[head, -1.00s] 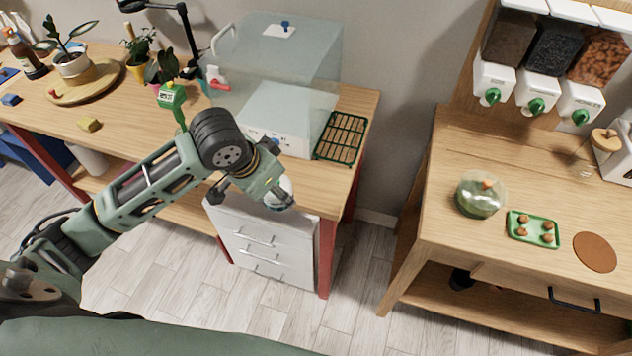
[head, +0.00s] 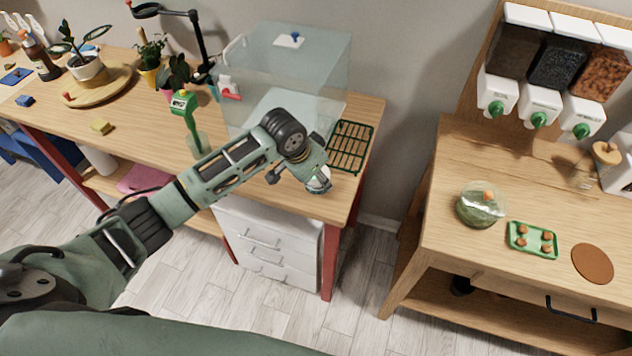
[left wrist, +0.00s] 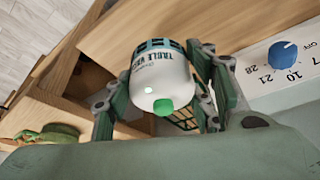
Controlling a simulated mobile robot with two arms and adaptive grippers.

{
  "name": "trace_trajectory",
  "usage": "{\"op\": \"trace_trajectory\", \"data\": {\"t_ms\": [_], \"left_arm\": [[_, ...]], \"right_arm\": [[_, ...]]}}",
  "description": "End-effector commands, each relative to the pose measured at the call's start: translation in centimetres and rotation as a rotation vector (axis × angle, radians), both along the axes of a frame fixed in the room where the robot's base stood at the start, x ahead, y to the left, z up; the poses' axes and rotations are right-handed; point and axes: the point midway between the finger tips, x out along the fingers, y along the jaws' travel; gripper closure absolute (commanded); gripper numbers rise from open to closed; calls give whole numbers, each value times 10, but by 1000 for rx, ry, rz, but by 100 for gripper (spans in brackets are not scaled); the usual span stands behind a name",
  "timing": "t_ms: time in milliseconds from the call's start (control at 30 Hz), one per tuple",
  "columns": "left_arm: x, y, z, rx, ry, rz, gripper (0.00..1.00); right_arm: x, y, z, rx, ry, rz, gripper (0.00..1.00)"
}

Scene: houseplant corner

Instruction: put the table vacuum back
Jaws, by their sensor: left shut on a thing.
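The table vacuum (left wrist: 160,80) is a small white rounded body with a teal slotted band, printed lettering and a green button. My left gripper (head: 318,181) is shut on it, with one finger on each side in the left wrist view. In the head view only a pale part of the vacuum (head: 319,185) shows below the gripper. The gripper is over the front right part of the left wooden bench (head: 364,115), just in front of a green gridded tray (head: 350,146). I cannot tell whether the vacuum touches the bench. My right gripper is not in view.
A clear box (head: 312,65) stands behind my left arm; its white panel has a blue knob (left wrist: 283,54). Potted plants and a green-headed tool (head: 184,103) stand farther left. A gap separates this bench from the right bench (head: 447,165), which holds a glass jar (head: 480,205).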

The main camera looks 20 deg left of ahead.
Motion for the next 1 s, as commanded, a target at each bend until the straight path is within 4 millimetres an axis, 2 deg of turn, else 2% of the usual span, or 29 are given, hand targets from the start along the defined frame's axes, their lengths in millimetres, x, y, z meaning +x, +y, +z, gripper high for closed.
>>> {"op": "trace_trajectory", "data": {"t_ms": [200,600,633,800,1000], "left_arm": [[-2,0,-28,0,3,1,74],[-1,0,-35,-1,1,1,74],[-2,0,-35,0,2,1,47],[-2,0,-35,0,2,1,32],[-2,0,-35,0,2,1,31]], "right_arm": [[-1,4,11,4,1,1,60],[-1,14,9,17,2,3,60],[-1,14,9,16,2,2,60],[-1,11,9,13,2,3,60],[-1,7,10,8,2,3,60]]}}
